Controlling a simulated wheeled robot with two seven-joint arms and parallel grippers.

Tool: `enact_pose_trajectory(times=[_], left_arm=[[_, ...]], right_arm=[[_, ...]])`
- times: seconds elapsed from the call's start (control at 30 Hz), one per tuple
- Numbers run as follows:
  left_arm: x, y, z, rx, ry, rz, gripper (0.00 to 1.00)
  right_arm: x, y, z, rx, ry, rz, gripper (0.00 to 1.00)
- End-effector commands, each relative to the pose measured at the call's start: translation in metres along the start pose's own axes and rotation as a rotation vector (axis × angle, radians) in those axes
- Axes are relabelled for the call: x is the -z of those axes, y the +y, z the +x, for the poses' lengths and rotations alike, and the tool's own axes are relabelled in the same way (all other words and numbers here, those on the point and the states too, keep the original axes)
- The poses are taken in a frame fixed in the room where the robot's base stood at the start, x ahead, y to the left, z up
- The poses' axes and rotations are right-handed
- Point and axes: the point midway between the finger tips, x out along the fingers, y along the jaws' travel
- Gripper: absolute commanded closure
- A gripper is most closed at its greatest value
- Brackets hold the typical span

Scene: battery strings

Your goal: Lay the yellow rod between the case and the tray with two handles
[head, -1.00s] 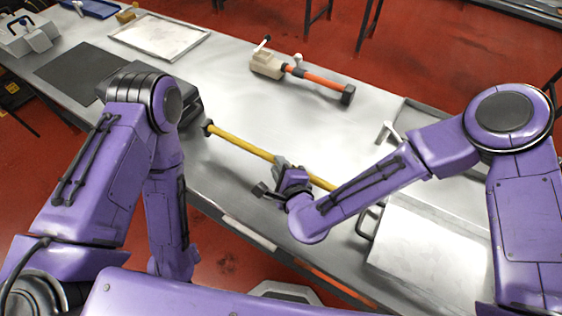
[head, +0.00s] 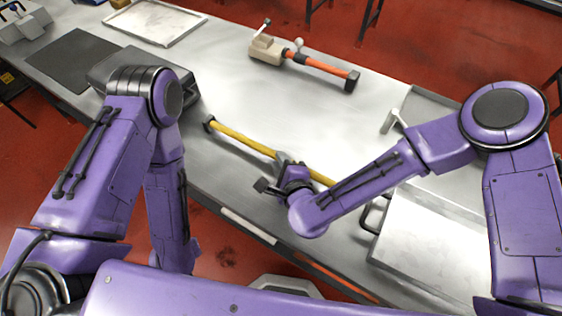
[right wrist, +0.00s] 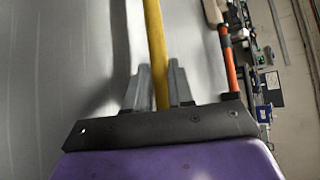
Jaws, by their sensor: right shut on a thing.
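The yellow rod (head: 243,139) with a dark end cap slants across the front of the table. My right gripper (head: 287,165) is shut around the rod near its middle; the right wrist view shows the rod (right wrist: 155,45) between the two fingers (right wrist: 159,85). A shadow lies apart from the rod there, so it seems slightly above the table. The dark grey case (head: 130,62) is at the left, partly hidden by my left arm. The metal tray with handles (head: 437,245) is at the right, partly behind my right arm; one handle (head: 372,213) shows. My left gripper is out of view.
An orange-and-beige tool (head: 315,64) with a black end lies toward the back of the table (head: 240,85). A shallow tray (head: 155,22) and a dark mat (head: 72,58) are at the far left. Another grey tray (head: 430,105) is at the right. The table's middle is clear.

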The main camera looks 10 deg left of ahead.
Motion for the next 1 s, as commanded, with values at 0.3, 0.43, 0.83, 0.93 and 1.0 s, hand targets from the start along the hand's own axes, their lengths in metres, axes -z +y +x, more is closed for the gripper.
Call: enact_pose_trajectory(times=[0.3,0.43,0.83,0.93,1.0], left_arm=[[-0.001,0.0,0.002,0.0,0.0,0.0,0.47],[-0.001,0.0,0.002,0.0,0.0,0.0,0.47],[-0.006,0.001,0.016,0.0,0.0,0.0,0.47],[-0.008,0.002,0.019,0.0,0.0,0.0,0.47],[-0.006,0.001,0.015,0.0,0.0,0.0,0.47]], right_arm=[[0.001,0.002,0.001,0.001,-0.001,0.0,0.48],[0.001,0.002,0.001,0.001,0.0,0.0,0.48],[0.002,0.005,-0.058,-0.001,-0.003,-0.002,0.48],[0.002,0.004,-0.079,0.001,-0.002,-0.001,0.48],[0.0,0.002,-0.092,0.0,-0.002,-0.001,0.48]])
